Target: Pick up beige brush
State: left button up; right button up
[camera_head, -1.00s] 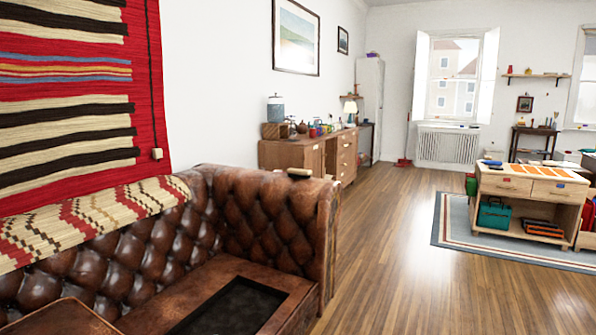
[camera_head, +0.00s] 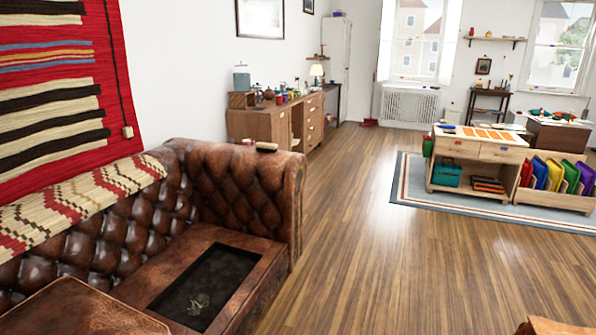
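A small brush with a beige top and a dark underside, likely the beige brush (camera_head: 267,146), lies on the top of the sofa's arm at its far right end. A small dark reddish item (camera_head: 247,141) is just left of it, too small to make out. The brown tufted leather sofa (camera_head: 225,185) fills the lower left. Neither of my grippers is in view.
A dark tray-like panel (camera_head: 205,287) is set in the sofa seat. Wooden floor (camera_head: 370,255) is clear right of the sofa. A brown edge (camera_head: 555,327) shows at the bottom right. A wooden cart (camera_head: 475,160) stands on a rug; a sideboard (camera_head: 265,125) lines the left wall.

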aim_at(263, 147)
jog(key=i+l+z, duration=0.35)
jog(key=i, duration=0.7)
jog(key=i+z, duration=0.3)
jog(key=i, duration=0.75)
jog(key=i+u, duration=0.15)
jog(key=i, duration=0.35)
jog(key=i+l+u, duration=0.2)
jog(key=i, duration=0.3)
jog(key=i+l+u, duration=0.15)
jog(key=i, duration=0.3)
